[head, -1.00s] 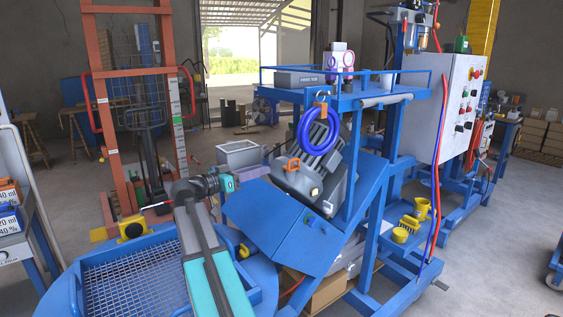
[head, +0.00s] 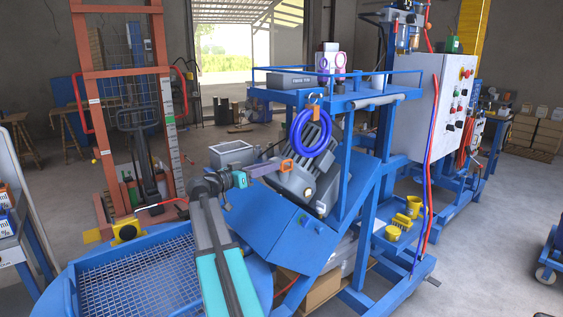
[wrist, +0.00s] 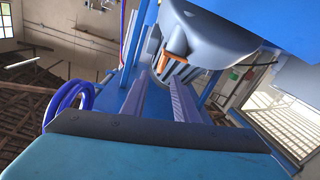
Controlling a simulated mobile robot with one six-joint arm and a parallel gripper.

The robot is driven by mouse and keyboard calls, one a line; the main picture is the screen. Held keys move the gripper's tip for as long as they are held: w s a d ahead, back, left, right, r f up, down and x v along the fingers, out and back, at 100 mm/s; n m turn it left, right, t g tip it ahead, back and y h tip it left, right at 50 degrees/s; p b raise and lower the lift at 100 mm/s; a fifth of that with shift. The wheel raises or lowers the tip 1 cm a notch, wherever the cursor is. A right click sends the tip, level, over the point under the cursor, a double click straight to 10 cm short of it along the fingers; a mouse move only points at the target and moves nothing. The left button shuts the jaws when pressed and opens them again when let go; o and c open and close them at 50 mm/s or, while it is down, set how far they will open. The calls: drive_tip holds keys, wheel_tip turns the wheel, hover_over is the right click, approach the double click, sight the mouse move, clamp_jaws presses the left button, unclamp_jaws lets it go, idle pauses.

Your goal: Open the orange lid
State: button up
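An orange part (head: 286,166), which I take for the lid, shows in the head view at the upper left of a grey motor-like housing (head: 297,188). In the wrist view an orange part (wrist: 175,64) stands against the grey housing, ahead of my fingers. My gripper (head: 252,175) reaches in from the left, close to the orange part; contact cannot be told. In the wrist view my gripper (wrist: 156,88) has its two grey fingers apart, with nothing clearly held between them.
A blue coiled hose (head: 312,134) hangs just above the housing. A blue frame with a shelf (head: 345,101) stands around it, and a blue sloping box (head: 290,235) lies below. A blue mesh-topped bin (head: 135,280) is at front left.

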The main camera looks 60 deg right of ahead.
sight(283, 162)
drive_tip(key=shift+p+x, duration=0.75)
drive_tip(key=shift+x, duration=2.75)
clamp_jaws()
